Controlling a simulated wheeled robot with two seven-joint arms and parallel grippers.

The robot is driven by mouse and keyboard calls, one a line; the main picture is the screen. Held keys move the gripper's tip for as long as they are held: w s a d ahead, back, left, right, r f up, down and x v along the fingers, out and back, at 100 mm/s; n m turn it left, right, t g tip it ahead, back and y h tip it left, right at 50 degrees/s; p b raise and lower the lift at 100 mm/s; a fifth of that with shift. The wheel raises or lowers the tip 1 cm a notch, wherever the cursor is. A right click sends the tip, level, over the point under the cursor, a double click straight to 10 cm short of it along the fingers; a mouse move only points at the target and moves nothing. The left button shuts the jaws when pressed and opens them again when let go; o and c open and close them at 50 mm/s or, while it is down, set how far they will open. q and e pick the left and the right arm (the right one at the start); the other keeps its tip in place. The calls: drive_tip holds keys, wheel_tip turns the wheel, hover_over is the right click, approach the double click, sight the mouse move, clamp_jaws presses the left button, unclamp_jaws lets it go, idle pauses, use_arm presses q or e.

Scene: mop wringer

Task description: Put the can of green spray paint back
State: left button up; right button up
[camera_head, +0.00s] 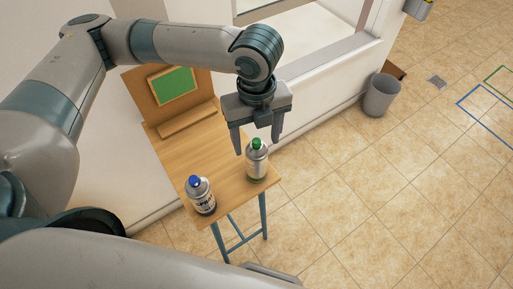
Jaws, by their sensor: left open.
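The can of green spray paint (257,163) has a green cap and stands upright near the right edge of a small wooden table (178,150). A second can (201,197) with a blue cap stands upright at the table's near end. My left gripper (256,147) points down over the green-capped can, with its fingers apart and holding nothing that I can see. One fingertip appears left of the can and the other to its right and higher. My right gripper is out of view.
A wooden back panel with a green patch (173,85) stands at the table's far end, with a wooden ledge (187,118) before it. A grey bin (381,95) stands by the wall. The tiled floor (370,200) to the right is mostly clear.

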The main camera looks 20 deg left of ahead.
use_arm(q)
drive_tip(key=shift+r, duration=2.6)
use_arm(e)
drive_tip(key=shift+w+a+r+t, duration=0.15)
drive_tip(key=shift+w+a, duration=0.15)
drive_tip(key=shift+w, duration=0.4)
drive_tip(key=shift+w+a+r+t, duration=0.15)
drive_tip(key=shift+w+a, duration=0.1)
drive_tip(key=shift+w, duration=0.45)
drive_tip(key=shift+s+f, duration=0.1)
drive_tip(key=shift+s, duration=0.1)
use_arm(q)
drive_tip(key=shift+s, duration=0.1)
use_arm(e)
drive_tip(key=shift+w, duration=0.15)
